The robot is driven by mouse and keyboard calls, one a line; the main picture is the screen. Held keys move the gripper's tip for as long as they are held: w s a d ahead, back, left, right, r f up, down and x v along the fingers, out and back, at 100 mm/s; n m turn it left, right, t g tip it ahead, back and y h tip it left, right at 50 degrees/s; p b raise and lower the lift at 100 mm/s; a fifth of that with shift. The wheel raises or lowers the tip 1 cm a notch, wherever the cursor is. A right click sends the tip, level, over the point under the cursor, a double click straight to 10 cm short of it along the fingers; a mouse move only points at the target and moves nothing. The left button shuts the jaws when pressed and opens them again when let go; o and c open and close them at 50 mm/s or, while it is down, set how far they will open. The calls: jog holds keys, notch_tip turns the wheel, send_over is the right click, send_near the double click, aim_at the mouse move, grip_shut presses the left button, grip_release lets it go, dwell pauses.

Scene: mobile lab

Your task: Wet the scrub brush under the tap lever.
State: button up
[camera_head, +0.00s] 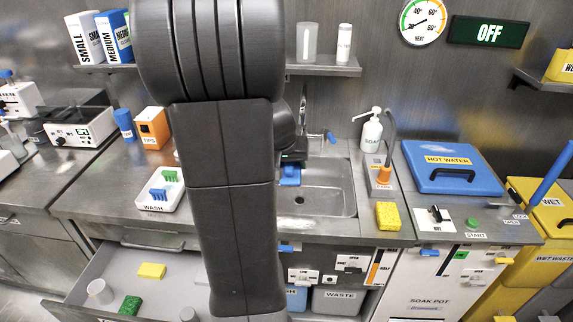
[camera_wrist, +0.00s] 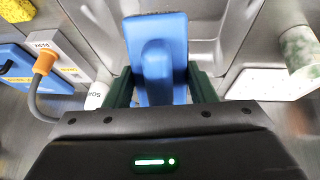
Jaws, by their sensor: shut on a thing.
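My gripper (camera_wrist: 158,78) is shut on a blue scrub brush (camera_wrist: 157,42), which stands up between the dark green fingers in the wrist view. In the head view the brush (camera_head: 290,177) is over the left part of the steel sink (camera_head: 335,200), and my arm hides most of the gripper. The tap (camera_head: 303,112) rises behind the sink, partly hidden by my arm. Its blue tap lever (camera_head: 331,137) sticks out to the right, behind and above the brush. I cannot see any water running.
A soap bottle (camera_head: 371,133) and an orange-tipped hose (camera_head: 384,172) stand right of the sink, with a yellow sponge (camera_head: 388,216) nearer. A blue-lidded pot (camera_head: 452,180) is further right. The WASH tray (camera_head: 150,208) is on the left. A drawer (camera_head: 85,283) stands open below.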

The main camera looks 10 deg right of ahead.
aim_at(286, 169)
jog(key=w+d+f+p, duration=0.1)
jog(key=w+d, duration=0.3)
jog(key=w, duration=0.3)
jog(key=shift+w+d+f+p, duration=0.2)
jog(key=shift+f+p, duration=0.15)
jog(key=shift+p, duration=0.05)
jog(key=shift+s, duration=0.1)
dwell(0.4)
jog(key=shift+s+a+b, duration=0.65)
jog(key=shift+s+b, duration=0.1)
jog(key=shift+s, duration=0.35)
jog(key=shift+s+a+b, duration=0.7)
jog(key=shift+s+b, duration=0.05)
jog(key=shift+s, duration=0.3)
jog(key=shift+s+a+b, duration=0.65)
jog(key=shift+s+b, duration=0.1)
jog(key=shift+s, duration=0.45)
jog(key=shift+s+a+r+p, duration=0.2)
jog(key=shift+s+a+r, duration=0.25)
jog(key=shift+s+r, duration=0.25)
jog(key=shift+s+a+r+p, duration=0.15)
jog(key=shift+s+a+r, duration=0.3)
jog(key=shift+s+r, duration=0.25)
jog(key=shift+s+a+r+p, duration=0.2)
jog(key=shift+s+a+r, duration=0.25)
jog(key=shift+s+r, duration=0.25)
jog(key=shift+f, duration=0.1)
